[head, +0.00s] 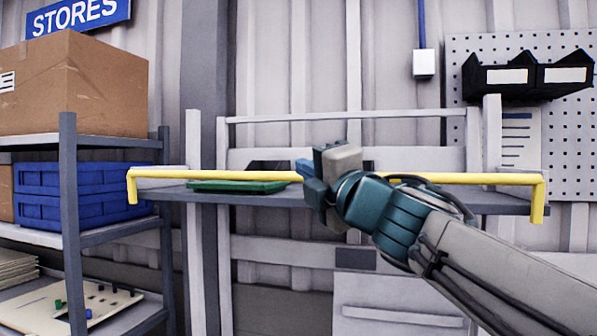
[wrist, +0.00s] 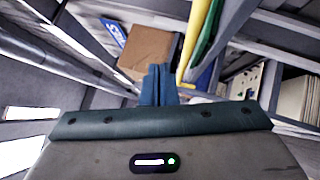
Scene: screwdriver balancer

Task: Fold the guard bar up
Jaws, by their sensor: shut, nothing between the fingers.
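The yellow guard bar (head: 215,175) runs level across the front of the grey bench shelf (head: 175,194), with a short bent leg hanging down at each end. My gripper (head: 304,172) is shut and empty at the middle of the bar and hides part of it. In the wrist view my shut fingers (wrist: 157,70) point away from the camera, and the yellow bar (wrist: 196,42) passes close on their right. I cannot tell whether the fingers touch the bar.
A green tray (head: 236,186) lies on the shelf behind the bar. On the left stands a rack with a cardboard box (head: 75,85) and a blue crate (head: 82,193). A pegboard (head: 575,130) with black bins (head: 525,77) is at the right.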

